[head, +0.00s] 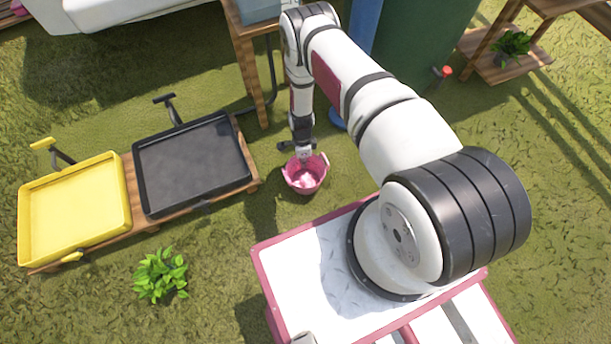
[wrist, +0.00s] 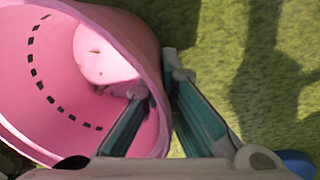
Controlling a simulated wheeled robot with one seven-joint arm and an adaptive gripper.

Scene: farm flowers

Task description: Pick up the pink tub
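The pink tub (head: 306,184) is round and open-topped. In the head view it is below the end of my arm, over the grass; I cannot tell whether it touches the ground. In the wrist view the tub (wrist: 70,60) fills the left side, with its inside and a row of dark slots showing. My gripper (wrist: 157,82) straddles the tub's wall, one finger inside and one outside. Both fingertips appear to press on the wall. In the head view my gripper (head: 303,158) is at the tub's far rim, its fingers hardly visible.
A low wooden stand with a black tray (head: 190,165) and a yellow tray (head: 75,210) is left of the tub. A wooden table (head: 247,60) stands behind it. A green barrel (head: 425,45) is at the back right. A leafy plant (head: 160,275) grows at front left.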

